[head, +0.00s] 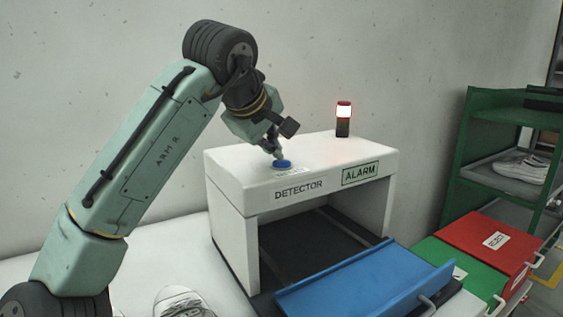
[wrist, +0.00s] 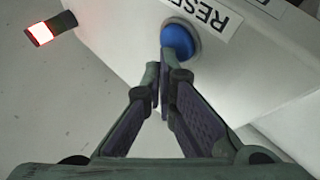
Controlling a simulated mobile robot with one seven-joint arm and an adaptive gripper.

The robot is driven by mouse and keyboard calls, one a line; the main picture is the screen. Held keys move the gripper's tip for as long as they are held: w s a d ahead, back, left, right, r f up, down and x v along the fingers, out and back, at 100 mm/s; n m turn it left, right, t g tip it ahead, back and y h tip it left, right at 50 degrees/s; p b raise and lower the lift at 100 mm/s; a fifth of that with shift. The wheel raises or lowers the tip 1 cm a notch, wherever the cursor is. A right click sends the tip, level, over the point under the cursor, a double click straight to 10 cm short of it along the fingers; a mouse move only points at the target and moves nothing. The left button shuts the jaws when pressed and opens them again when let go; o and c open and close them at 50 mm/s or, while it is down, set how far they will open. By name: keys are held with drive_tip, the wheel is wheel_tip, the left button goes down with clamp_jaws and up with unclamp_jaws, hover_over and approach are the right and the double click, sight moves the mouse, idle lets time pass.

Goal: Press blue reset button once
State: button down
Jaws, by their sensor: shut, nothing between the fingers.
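The blue reset button (head: 281,163) sits on the top of the white detector housing (head: 330,150). In the wrist view the button (wrist: 178,38) is a round blue dome beside a label reading RESE, the rest cut off or hidden. My gripper (head: 277,155) is shut and empty, pointing down at the button. In the wrist view its fingertips (wrist: 163,70) are together at the button's near edge and overlap it slightly. I cannot tell whether they touch it.
An alarm lamp (head: 343,118) glows red and white on the housing's back. A blue chute (head: 365,283) slopes out in front, with green (head: 455,268) and red (head: 492,240) bins to the right. A green rack (head: 500,150) holds shoes. A shoe (head: 180,301) lies at the lower left.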

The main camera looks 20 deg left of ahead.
drive_tip(key=shift+f+b, duration=0.35)
drive_tip(key=shift+f, duration=0.2)
idle(0.4)
drive_tip(key=shift+a+r+p, duration=0.15)
drive_tip(key=shift+r+p, duration=0.7)
drive_tip(key=shift+r, duration=0.15)
drive_tip(key=shift+r, duration=0.1)
wheel_tip(320, 180, up, 5)
drive_tip(key=p, duration=0.4)
idle(0.5)
